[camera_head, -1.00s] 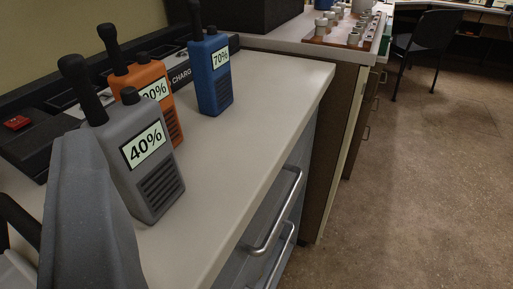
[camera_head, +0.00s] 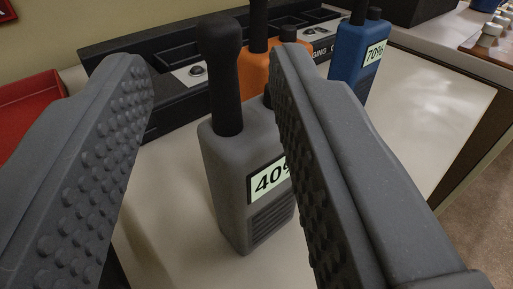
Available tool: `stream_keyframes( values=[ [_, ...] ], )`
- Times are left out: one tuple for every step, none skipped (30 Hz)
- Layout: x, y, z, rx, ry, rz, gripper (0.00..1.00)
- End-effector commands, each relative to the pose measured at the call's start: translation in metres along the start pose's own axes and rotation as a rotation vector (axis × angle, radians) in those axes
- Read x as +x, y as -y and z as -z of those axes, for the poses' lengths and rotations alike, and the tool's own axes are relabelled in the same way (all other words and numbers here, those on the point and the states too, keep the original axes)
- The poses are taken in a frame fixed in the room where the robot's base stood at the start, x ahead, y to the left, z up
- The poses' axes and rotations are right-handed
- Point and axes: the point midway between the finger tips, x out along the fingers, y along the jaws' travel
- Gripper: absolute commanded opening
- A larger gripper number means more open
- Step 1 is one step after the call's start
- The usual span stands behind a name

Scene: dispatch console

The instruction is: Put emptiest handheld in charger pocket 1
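My gripper (camera_head: 210,90) is open, its two studded fingers spread on either side of the grey handheld (camera_head: 228,185). The grey handheld stands upright on the counter, a little beyond the fingers, and its label reads 40%, partly covered by the right finger. The orange handheld (camera_head: 254,72) stands behind it, its label hidden by the right finger. The blue handheld (camera_head: 349,52), labelled 70%, stands farther right. The black charger (camera_head: 160,58) runs along the wall behind them, with dark pockets and round silver parts on it; I cannot read pocket numbers.
A red tray (camera_head: 32,108) lies at the left, partly behind the left finger. The pale counter (camera_head: 430,110) is clear on the right, ending at an edge above the floor. A board with small silver pieces (camera_head: 488,36) sits at the far right.

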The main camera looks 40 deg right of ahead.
Motion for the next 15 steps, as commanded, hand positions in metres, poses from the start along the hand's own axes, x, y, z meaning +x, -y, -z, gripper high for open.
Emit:
stream_keyframes(
  values=[
    [0.007,-0.003,-0.001,0.0,-0.001,-0.003,0.36],
    [0.011,-0.003,-0.002,0.0,0.0,-0.003,0.36],
    [0.016,-0.004,-0.002,0.001,0.0,-0.002,0.36],
    [0.02,-0.004,-0.002,0.002,0.001,-0.002,0.36],
    [0.024,-0.005,-0.002,0.002,0.001,-0.002,0.36],
    [0.029,-0.004,-0.002,0.004,0.0,-0.002,0.36],
    [0.033,-0.004,-0.001,0.004,-0.001,-0.002,0.36],
    [0.036,-0.004,-0.001,0.004,-0.001,-0.002,0.36],
    [0.038,-0.004,-0.001,0.003,-0.002,-0.001,0.36],
    [0.04,-0.004,-0.001,0.003,-0.002,-0.001,0.36],
    [0.041,-0.004,-0.001,0.003,-0.002,0.0,0.36],
    [0.042,-0.004,-0.001,0.002,-0.001,0.0,0.36],
    [0.043,-0.004,-0.001,0.002,-0.001,0.001,0.36],
    [0.043,-0.003,-0.001,0.002,-0.001,0.001,0.36],
    [0.043,-0.003,-0.001,0.002,-0.001,0.001,0.36]
  ],
)
